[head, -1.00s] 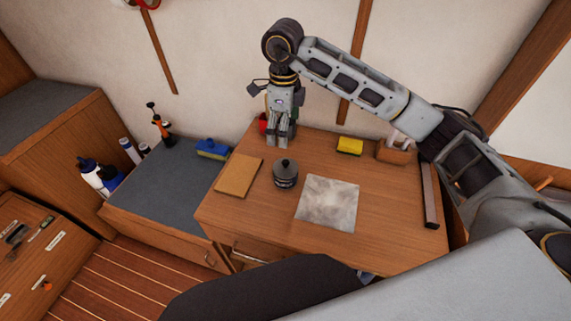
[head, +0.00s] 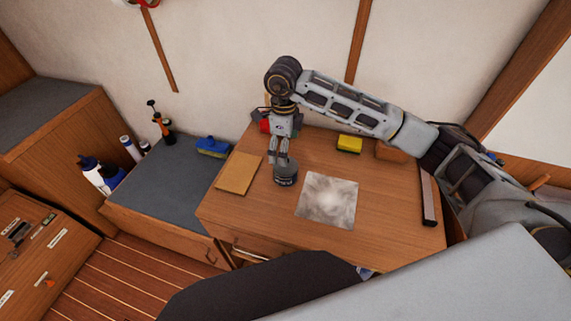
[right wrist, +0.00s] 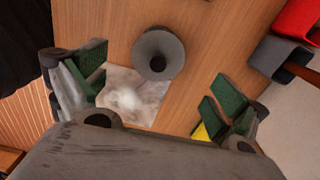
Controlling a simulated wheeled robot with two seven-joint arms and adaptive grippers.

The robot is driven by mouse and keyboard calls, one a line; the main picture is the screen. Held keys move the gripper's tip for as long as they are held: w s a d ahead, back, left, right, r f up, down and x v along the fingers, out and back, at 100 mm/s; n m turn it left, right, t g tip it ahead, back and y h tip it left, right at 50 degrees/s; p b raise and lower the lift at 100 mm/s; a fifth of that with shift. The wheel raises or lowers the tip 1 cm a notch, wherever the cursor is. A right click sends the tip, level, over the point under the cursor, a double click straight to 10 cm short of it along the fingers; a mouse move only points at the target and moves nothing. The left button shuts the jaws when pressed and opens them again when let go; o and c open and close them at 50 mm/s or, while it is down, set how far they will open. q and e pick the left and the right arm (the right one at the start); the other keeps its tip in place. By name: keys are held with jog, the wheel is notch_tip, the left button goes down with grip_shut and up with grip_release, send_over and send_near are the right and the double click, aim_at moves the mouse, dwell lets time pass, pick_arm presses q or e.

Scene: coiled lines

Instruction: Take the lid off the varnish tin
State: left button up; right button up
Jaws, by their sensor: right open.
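The varnish tin (head: 286,178) is a small dark grey can standing upright on the wooden table. Its round lid with a knob (right wrist: 158,53) shows from above in the right wrist view. My right gripper (head: 280,158) points down just above and behind the tin, and its fingers partly cover the lid in the head view. In the right wrist view the green-padded fingers (right wrist: 158,98) are wide apart with nothing between them, and the lid lies beyond the tips. My left gripper is not in view.
A grey-white sheet (head: 328,202) lies right of the tin and a tan sheet (head: 238,174) left of it. A yellow sponge (head: 349,143), a wooden block (head: 391,152) and a dark bar (head: 429,198) are farther right. Something red (head: 264,126) stands behind my right gripper.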

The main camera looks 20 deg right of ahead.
jog(key=shift+f, duration=0.35)
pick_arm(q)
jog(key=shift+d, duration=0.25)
